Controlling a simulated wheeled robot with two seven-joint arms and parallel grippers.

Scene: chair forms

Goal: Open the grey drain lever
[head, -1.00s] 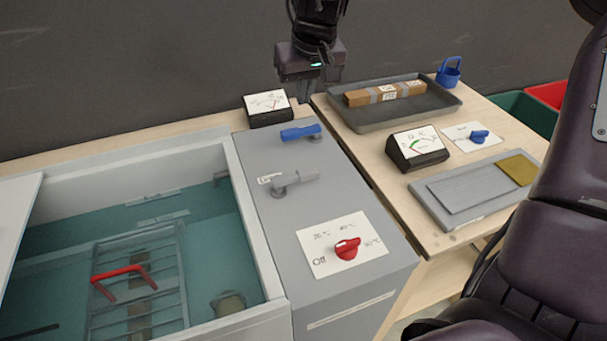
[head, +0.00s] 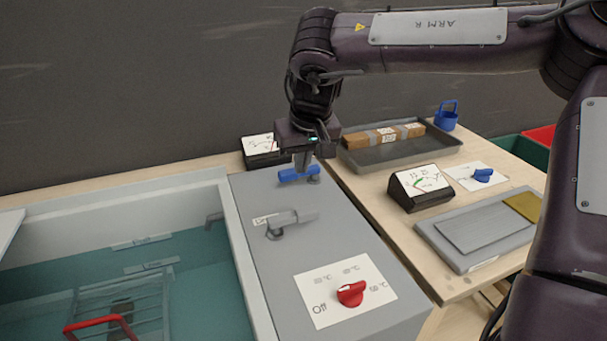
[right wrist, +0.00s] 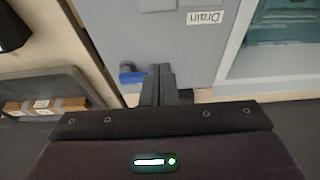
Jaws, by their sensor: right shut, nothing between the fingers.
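The grey drain lever (head: 292,218) sits on the grey panel beside the tank, with its handle pointing right over a short pivot. Its white label reads "Drain" in the right wrist view (right wrist: 205,18). A blue lever (head: 290,175) is just behind it on the panel. My right gripper (head: 303,165) points down at the blue lever, behind the drain lever and apart from it. Its fingers are shut and empty. In the right wrist view the fingers (right wrist: 160,85) overlap the blue lever (right wrist: 131,77); I cannot tell whether they touch it. My left gripper is out of view.
The water tank (head: 237,270) is left of the panel. A red dial (head: 351,293) is at the panel's front. A gauge (head: 262,150) stands behind the blue lever. A dark tray (head: 385,158) and another gauge (head: 418,190) are on the right bench.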

